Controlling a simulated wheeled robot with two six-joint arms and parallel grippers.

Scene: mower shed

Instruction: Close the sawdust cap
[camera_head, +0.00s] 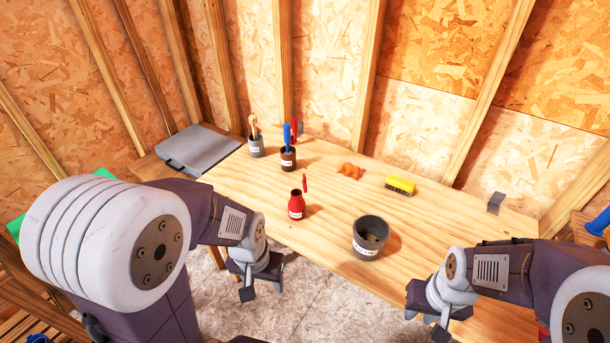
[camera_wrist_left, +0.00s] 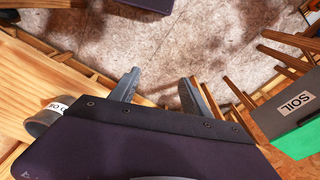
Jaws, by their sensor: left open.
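A small red bottle (camera_head: 296,208) with a white label stands upright on the wooden workbench. A thin red cap (camera_head: 305,183) stands up at its back right edge, apparently tipped open on the bottle. The label is too small to read, so I cannot confirm that it says sawdust. My left gripper (camera_head: 248,286) is in front of the bench, below and left of the bottle and apart from it. In the left wrist view its two fingers (camera_wrist_left: 160,90) are spread with nothing between them. My right gripper (camera_head: 438,322) is at the bench's front right; its jaw gap is unclear.
A grey labelled pot (camera_head: 370,239) stands right of the bottle near the front edge. Behind are two tool cups (camera_head: 256,146) (camera_head: 288,160), an orange piece (camera_head: 350,171) and a yellow brush (camera_head: 400,185).

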